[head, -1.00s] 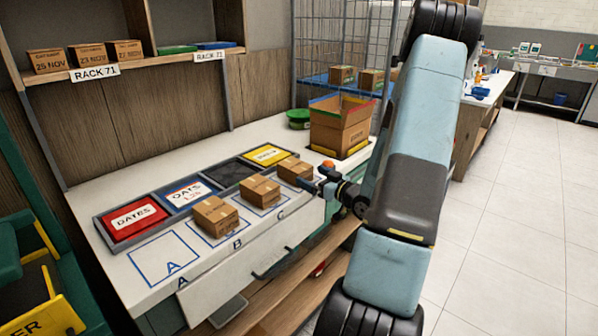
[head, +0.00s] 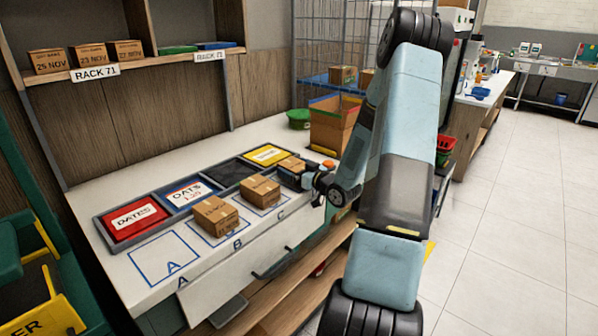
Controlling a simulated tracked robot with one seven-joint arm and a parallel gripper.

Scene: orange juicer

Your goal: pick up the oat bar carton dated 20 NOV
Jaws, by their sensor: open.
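Three small brown cartons stand in a row on the white bench: a left one (head: 214,215), a middle one (head: 260,190) and a right one (head: 291,166). I cannot read dates on them, so I cannot tell which is 20 NOV. My gripper (head: 289,180) is open, low beside the near right side of the right carton, and hides its lower part. I cannot tell whether it touches the carton. On the rack shelf, three more cartons read 25 NOV (head: 48,61), 23 NOV (head: 88,57) and 27 NOV (head: 125,53).
A tray behind the row holds a red DATES sign (head: 133,218), a blue-edged OATS sign (head: 190,192) and a yellow sign (head: 267,154). The blue outline A (head: 160,258) is empty. A large open box (head: 331,124) stands behind my gripper.

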